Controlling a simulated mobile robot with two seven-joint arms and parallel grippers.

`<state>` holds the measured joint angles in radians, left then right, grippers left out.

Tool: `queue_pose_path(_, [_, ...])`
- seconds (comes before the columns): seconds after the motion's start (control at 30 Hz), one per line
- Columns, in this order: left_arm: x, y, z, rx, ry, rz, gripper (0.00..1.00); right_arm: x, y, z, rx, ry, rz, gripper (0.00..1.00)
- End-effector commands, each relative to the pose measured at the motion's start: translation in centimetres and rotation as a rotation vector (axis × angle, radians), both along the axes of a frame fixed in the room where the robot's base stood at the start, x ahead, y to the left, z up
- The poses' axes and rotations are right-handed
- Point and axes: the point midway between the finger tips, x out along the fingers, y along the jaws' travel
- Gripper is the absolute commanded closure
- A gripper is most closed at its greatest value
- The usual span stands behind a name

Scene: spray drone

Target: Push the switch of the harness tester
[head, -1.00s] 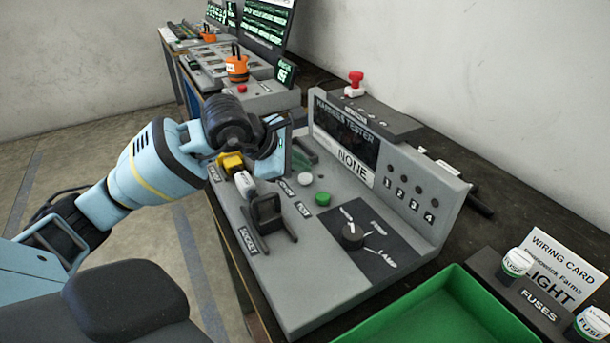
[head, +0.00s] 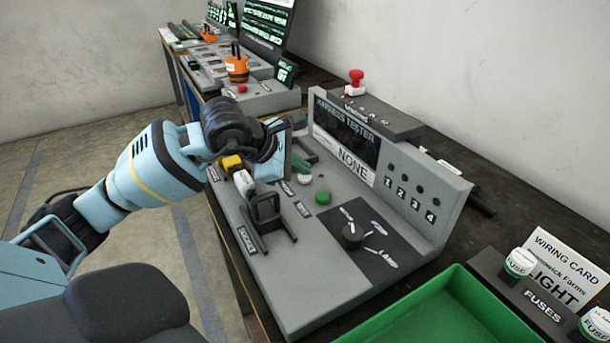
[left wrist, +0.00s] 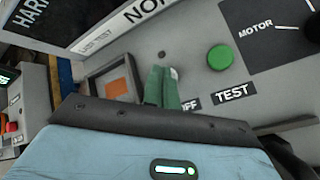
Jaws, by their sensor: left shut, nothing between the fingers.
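The grey harness tester (head: 345,275) stands on the bench, its screen reading NONE. My left gripper (head: 302,163) is over its panel, with the green fingertips shut and empty. In the left wrist view the fingertips (left wrist: 163,88) are close beside a small white round part (left wrist: 173,73), which also shows in the head view (head: 304,179). A partly hidden label ending in FF (left wrist: 190,104) is below them. I cannot tell whether they touch the white part. A green button (left wrist: 220,57) above the TEST label is to the right. An orange square in a grey frame (left wrist: 117,88) is to the left.
A black socket bracket (head: 265,210) and a rotary knob (head: 352,236) stand up from the panel. A green tray (head: 445,310), a fuse holder (head: 520,290) and a wiring card (head: 565,265) are at the right. More equipment with an orange plug (head: 237,68) is behind.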

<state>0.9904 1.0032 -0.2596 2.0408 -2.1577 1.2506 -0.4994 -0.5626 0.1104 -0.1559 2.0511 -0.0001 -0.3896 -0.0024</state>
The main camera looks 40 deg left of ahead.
Motion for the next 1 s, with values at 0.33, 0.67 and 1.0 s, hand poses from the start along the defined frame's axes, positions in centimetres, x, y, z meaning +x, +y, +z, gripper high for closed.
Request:
queue_pose_path(0.33, [0.0,0.0,-0.3,0.0,0.0,0.0,1.0,-0.1,0.0,-0.2,0.0,0.002,-0.001,0.64])
queue_pose_path(0.67, [0.0,0.0,-0.1,0.0,0.0,0.0,1.0,0.0,0.0,-0.2,0.0,0.002,-0.001,0.64])
queue_pose_path(1.0, [0.0,0.0,1.0,0.0,0.0,0.0,1.0,0.3,0.0,0.5,0.0,-0.006,0.0,0.64])
